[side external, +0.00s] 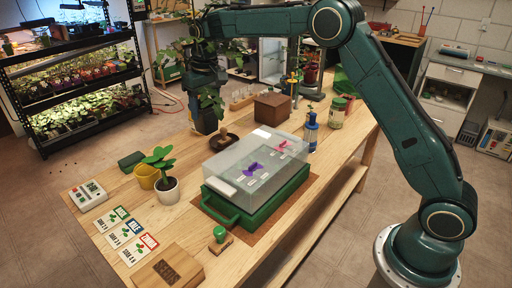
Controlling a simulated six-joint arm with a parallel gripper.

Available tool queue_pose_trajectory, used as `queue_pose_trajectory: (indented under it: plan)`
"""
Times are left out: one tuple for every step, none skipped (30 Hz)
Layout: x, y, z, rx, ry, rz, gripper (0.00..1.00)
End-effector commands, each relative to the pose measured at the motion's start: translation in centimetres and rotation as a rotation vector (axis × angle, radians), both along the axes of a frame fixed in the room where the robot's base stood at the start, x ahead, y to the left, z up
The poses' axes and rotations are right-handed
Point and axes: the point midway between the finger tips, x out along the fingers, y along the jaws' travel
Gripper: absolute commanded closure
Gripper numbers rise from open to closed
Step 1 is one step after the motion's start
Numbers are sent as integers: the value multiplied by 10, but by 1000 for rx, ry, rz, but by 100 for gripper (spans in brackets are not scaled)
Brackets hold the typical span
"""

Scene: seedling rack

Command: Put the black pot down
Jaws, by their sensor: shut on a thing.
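My gripper (208,88) is at the upper left of the work table, pointing down. It is shut on the black pot (207,122), which has a leafy green plant in it. Leaves hide the fingertips and part of the pot's rim. The pot looks upright, just left of and behind a dark brown saucer (232,138). I cannot tell whether the pot's base touches the table.
A clear-lidded green tray (249,203) fills the table's middle. A white pot (168,190), a yellow pot (146,177) and a dark green block (131,160) stand at the left. A brown box (273,108) and blue bottle (311,132) stand behind the tray.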

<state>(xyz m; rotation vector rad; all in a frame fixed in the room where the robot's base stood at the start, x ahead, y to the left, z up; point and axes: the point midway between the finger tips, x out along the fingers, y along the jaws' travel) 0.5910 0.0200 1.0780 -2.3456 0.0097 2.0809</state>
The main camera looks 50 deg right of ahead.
Motion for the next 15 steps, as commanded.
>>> queue_pose_trajectory:
  plan:
    - [-2,-1,0,0,-1,-6,75]
    - [-3,-1,0,0,-1,-10,75]
    - [-6,-1,-1,1,-1,-17,75]
    - [-8,-2,-1,1,-2,-22,75]
    - [-10,-2,-2,1,-1,-28,75]
    - [-13,-3,-3,2,0,-38,75]
    - [-16,-3,-4,2,-1,-46,75]
    - [-19,-4,-5,2,-1,-54,75]
    - [-24,-4,-6,2,1,-65,75]
    - [-27,-5,-8,3,0,-74,75]
    - [-31,-6,-8,3,0,-85,75]
    - [-36,-6,-10,3,1,-98,75]
    - [-40,-7,-12,3,0,-108,75]
    - [-44,-8,-13,3,1,-118,75]
    - [-50,-9,-15,3,0,-134,75]
